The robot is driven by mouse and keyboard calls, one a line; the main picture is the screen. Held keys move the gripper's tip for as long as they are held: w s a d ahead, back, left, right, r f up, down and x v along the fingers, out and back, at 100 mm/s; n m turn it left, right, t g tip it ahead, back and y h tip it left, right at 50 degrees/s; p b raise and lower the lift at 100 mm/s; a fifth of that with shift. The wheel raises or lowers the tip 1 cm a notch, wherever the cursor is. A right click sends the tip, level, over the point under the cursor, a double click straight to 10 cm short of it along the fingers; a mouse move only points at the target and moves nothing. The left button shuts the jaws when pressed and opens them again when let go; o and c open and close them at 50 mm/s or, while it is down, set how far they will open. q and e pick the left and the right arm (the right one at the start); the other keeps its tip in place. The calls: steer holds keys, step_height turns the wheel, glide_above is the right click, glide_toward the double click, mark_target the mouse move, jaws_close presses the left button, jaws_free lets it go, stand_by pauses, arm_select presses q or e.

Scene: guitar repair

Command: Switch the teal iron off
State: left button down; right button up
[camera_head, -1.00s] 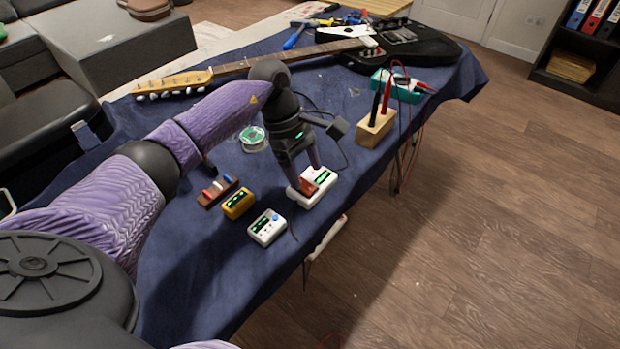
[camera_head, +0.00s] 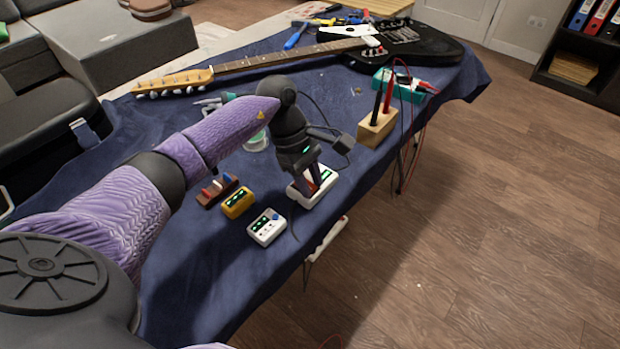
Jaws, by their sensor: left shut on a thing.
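My left gripper (camera_head: 307,188) reaches down from the left onto a white box with a green-lit display (camera_head: 318,197). Its fingers are shut on a small red part (camera_head: 311,187) at the top of this box, mostly hidden by the fingers. A teal handle (camera_head: 229,97), likely the teal iron, shows just behind my left arm, beside a grey stand-like piece (camera_head: 208,103). The arm hides part of it. I cannot see which box its cord joins. My right gripper is out of view.
A yellow box (camera_head: 238,203), a white box with a blue knob (camera_head: 267,227) and a brown rack (camera_head: 217,191) stand left of the gripper. A wooden block with probes (camera_head: 377,128) stands right. A guitar (camera_head: 290,58) lies behind.

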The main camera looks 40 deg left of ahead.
arm_select(q)
steer(key=h+b, duration=0.1)
steer(key=b, duration=0.1)
steer(key=h+b, duration=0.1)
steer(key=b, duration=0.1)
steer(key=shift+a+f+h+b, duration=0.3)
steer(key=shift+f+h+b, duration=0.05)
steer(key=shift+h+b, duration=0.05)
steer(key=shift+r, duration=0.5)
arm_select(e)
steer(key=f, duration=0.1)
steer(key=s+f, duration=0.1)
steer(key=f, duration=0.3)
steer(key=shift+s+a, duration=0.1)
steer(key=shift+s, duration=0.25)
arm_select(q)
steer(key=shift+c, duration=2)
jaws_free()
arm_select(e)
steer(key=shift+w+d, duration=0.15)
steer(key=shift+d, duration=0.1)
arm_select(q)
steer(key=shift+a, duration=0.1)
